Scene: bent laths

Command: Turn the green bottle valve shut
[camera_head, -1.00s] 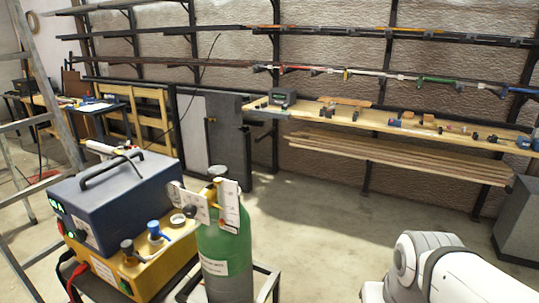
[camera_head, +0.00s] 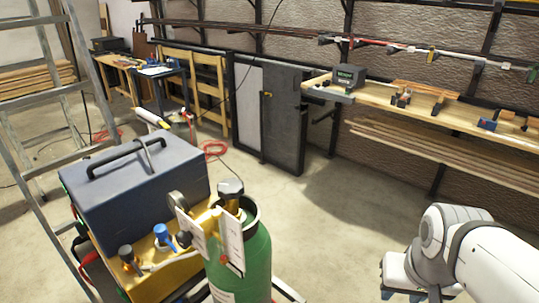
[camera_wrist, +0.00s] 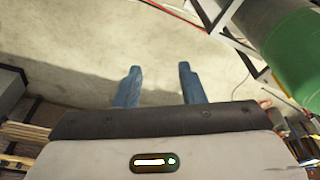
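The green bottle (camera_head: 252,262) stands at the bottom centre of the head view, beside a welding unit. A dark round knob (camera_head: 231,188) sits on top of its brass valve (camera_head: 222,208). White tags (camera_head: 231,240) hang there and hide part of the valve. In the wrist view the green bottle (camera_wrist: 303,48) shows at the upper right, partly cut off; its valve cannot be made out. My gripper (camera_wrist: 159,85) is open, its two blue fingers wide apart with only floor between them. It is apart from the bottle.
A dark blue welding unit (camera_head: 135,180) with a handle sits on a yellow box (camera_head: 188,268), left of the bottle. A ladder (camera_head: 35,165) stands at the left. A wooden bench (camera_head: 385,97) runs along the back wall. The floor (camera_head: 335,215) between is clear.

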